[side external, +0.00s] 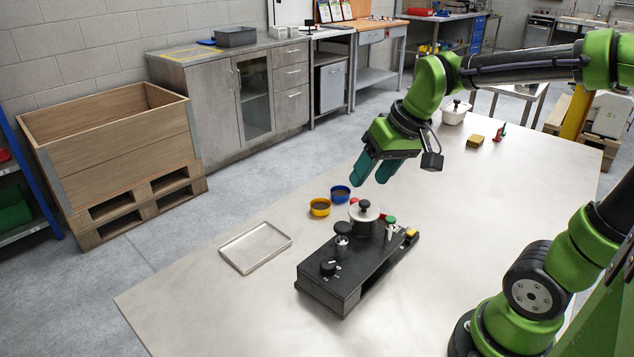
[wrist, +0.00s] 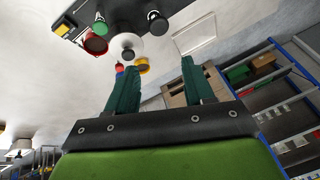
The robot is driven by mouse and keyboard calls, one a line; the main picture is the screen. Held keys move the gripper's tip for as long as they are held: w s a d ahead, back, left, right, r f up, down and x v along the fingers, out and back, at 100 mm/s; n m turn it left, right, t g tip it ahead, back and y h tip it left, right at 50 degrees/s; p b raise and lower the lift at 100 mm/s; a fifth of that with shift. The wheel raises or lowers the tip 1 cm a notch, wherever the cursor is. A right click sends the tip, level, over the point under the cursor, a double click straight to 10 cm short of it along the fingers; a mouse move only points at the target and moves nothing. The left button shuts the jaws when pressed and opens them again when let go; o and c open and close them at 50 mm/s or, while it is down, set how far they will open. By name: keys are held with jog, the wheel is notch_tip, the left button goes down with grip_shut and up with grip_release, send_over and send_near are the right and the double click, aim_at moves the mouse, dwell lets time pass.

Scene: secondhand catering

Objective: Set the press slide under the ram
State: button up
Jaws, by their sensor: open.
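The press is a long black unit (side external: 345,283) on the table in the side view, with a black dial and a dark knobbed post (side external: 342,232) at its near end. A pale round piece with a black knob (side external: 364,212) sits at its far end; I cannot tell for sure which part is the slide and which the ram. In the wrist view a pale disc (wrist: 127,44) and a black round knob (wrist: 157,23) show beyond the fingers. My gripper (side external: 372,181) is open and empty, above the table beyond the press. Its teal fingers (wrist: 158,68) are apart.
A shallow metal tray (side external: 255,247) lies left of the press. A yellow cup (side external: 320,208) and a blue cup (side external: 340,194) stand behind it. A white lidded pot (side external: 454,114) and a yellow block (side external: 475,141) are at the far end. The table's right side is clear.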

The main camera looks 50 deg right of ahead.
aim_at(355, 199)
jog(key=w+d+f+n+g+h, duration=0.15)
jog(key=w+d+n+g, duration=0.35)
jog(key=w+d+n, duration=0.85)
jog(key=shift+m+y, duration=0.25)
jog(key=f, duration=1.6)
jog(key=shift+s+d+f, duration=0.2)
jog(key=shift+s+f, duration=0.15)
jog(key=shift+f, duration=0.05)
jog(key=shift+c, duration=0.4)
grip_shut()
